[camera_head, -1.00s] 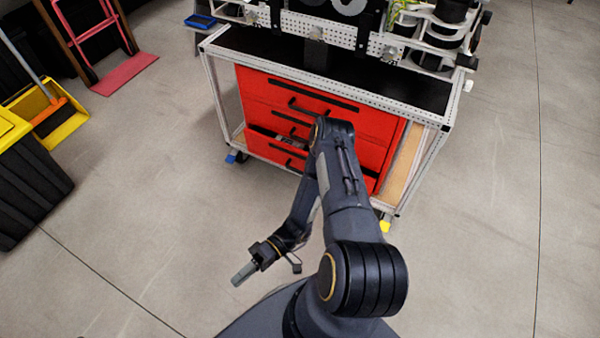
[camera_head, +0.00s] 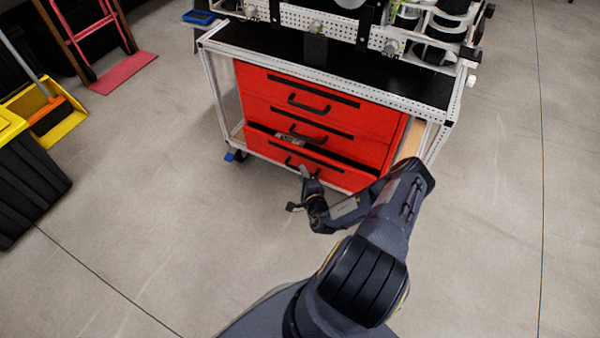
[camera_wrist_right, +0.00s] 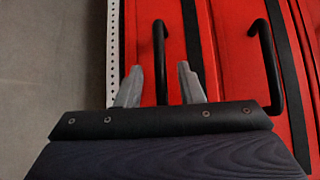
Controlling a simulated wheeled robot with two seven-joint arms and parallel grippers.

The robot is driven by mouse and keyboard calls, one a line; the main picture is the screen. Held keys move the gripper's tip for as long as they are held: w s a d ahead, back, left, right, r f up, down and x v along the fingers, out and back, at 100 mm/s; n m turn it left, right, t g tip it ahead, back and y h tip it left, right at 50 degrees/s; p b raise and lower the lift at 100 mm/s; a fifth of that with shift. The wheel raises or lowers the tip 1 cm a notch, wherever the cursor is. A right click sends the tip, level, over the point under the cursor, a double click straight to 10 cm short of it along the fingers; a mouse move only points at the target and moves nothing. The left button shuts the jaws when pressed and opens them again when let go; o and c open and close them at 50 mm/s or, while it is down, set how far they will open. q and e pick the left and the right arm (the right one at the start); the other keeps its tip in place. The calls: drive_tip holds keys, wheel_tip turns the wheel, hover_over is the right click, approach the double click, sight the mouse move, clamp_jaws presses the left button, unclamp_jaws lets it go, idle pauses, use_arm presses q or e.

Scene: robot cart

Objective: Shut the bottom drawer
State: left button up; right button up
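The bottom drawer (camera_head: 268,151) of the red drawer unit is partly open, with its front standing out and a gap showing above it. Its black handle (camera_head: 301,164) is partly covered by my right gripper in the head view. My right gripper (camera_head: 305,175) is in front of the drawer. In the right wrist view my right gripper (camera_wrist_right: 158,88) is open, its two grey fingers apart. The bottom drawer's handle (camera_wrist_right: 159,50) appears between them; I cannot tell whether they touch it. My left gripper is not in view.
The drawers above (camera_head: 290,92) look shut. The unit sits in a white-framed cart with a black top (camera_head: 380,78) carrying equipment. Something light lies inside the open drawer (camera_head: 290,139). A black bin (camera_head: 30,190) stands at far left.

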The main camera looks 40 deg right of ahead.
drive_tip(key=shift+b+x, duration=0.5)
drive_tip(key=shift+x, duration=1.15)
drive_tip(key=shift+c, duration=0.4)
drive_tip(key=shift+a, duration=0.1)
clamp_jaws()
